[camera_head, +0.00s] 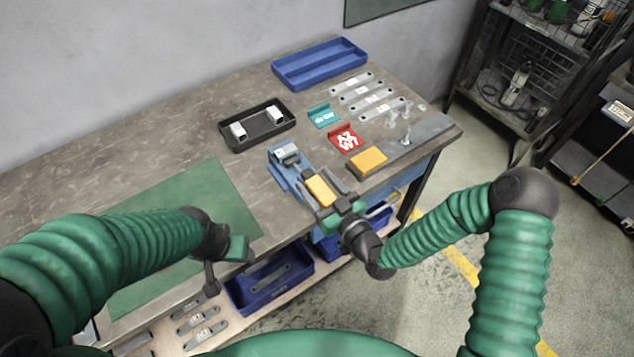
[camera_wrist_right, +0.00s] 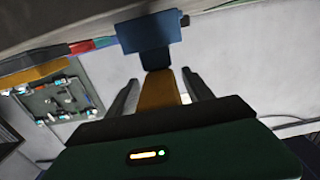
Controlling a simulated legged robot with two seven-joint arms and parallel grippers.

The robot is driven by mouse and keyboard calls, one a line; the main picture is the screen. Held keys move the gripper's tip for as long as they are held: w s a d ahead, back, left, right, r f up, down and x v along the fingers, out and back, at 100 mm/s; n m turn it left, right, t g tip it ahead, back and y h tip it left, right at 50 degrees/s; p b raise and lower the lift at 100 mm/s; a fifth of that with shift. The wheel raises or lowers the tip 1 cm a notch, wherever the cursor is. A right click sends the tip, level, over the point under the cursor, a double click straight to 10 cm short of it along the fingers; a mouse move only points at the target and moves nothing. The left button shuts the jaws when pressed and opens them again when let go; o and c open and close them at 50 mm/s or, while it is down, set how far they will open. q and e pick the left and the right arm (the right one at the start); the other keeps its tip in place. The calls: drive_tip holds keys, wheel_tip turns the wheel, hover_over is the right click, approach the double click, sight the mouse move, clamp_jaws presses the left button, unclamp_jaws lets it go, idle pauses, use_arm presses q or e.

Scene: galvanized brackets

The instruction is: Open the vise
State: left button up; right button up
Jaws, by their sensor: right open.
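The blue vise (camera_head: 279,171) sits at the front edge of the workbench, with a grey jaw block (camera_head: 287,153) at its far end. A yellow-orange part (camera_head: 321,188) lies at its near end. My right gripper (camera_head: 338,207) is at that near end. In the right wrist view, the open fingers (camera_wrist_right: 160,95) stand on either side of an orange bar (camera_wrist_right: 158,88), with gaps visible. The bar's dark end meets a blue block (camera_wrist_right: 148,33). My left gripper (camera_head: 226,265) hangs near the bench's front edge, away from the vise; its opening is unclear.
A black tray (camera_head: 248,145) with two light pieces, a blue tray (camera_head: 318,66), flat grey brackets (camera_head: 366,98), a teal piece (camera_head: 322,117), a red piece (camera_head: 346,139) and a yellow block (camera_head: 368,160) surround the vise. A green mat (camera_head: 200,195) lies left. Blue bins (camera_head: 240,298) sit below.

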clamp_jaws()
idle(0.4)
